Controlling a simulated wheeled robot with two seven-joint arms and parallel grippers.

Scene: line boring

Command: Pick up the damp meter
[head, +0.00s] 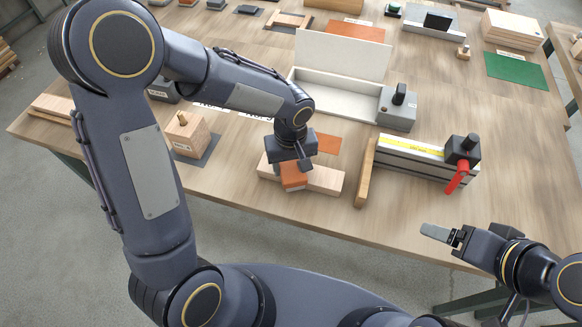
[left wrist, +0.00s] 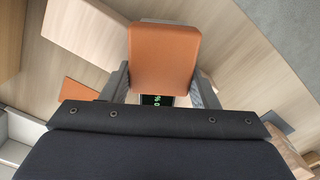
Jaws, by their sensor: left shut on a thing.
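The damp meter (head: 293,181) is a small orange block, below my left gripper (head: 291,164) in the head view. In the left wrist view the damp meter (left wrist: 165,55) fills the space between the two grey fingers, which press on its sides, and a dark display with green characters shows at its lower end. My left gripper is shut on it. The meter is over a pale wooden board (head: 325,180); I cannot tell whether they touch.
A wooden block (head: 192,138) on a dark mat stands left of the left gripper. An open white box (head: 335,95) is behind it. To the right are a wooden strip (head: 366,173) and a fixture with a red lever (head: 457,178). The front right tabletop is clear.

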